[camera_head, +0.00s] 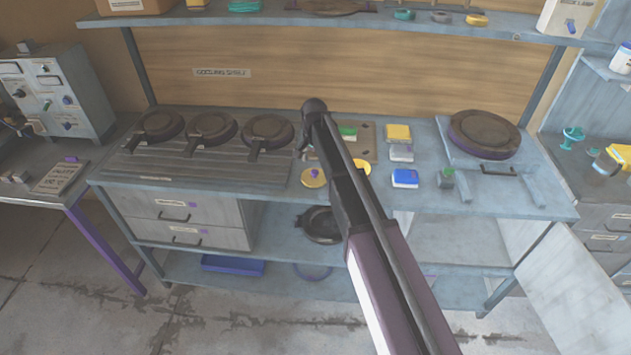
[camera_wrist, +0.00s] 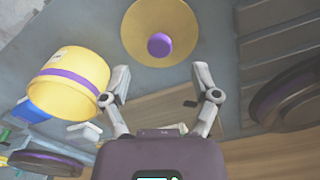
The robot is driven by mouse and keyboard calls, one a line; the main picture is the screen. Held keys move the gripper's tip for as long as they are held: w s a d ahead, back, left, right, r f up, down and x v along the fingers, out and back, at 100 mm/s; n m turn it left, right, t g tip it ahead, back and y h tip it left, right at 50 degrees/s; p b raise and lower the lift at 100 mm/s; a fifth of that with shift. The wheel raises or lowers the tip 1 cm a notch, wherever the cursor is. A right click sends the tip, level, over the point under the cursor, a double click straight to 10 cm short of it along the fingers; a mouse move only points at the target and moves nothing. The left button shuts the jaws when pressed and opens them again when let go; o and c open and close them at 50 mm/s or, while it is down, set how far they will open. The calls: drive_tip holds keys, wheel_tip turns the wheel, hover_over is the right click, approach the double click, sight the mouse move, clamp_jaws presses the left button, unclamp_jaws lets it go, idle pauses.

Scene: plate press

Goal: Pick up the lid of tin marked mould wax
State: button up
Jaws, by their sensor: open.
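A round yellow lid with a purple knob (camera_head: 314,181) lies on the bench, left of my arm in the head view. In the wrist view the lid (camera_wrist: 183,50) is at the top centre, beyond my fingertips and apart from them. A yellow tin with a purple band (camera_wrist: 68,82) is to its left there. Its pale label is too small to read. In the head view the tin (camera_head: 362,166) is mostly behind my arm. My gripper (camera_wrist: 160,72) is open, with nothing between its fingers.
Several dark round pans (camera_head: 210,128) stand on the left of the bench. A large dark round plate (camera_head: 484,132) is at far right. A shelf (camera_head: 350,18) runs above.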

sight(315, 171)
drive_tip(key=shift+f, duration=0.1)
idle(0.3)
drive_tip(key=shift+f+b, duration=2.55)
drive_tip(key=shift+b, duration=0.05)
drive_tip(key=c, duration=1)
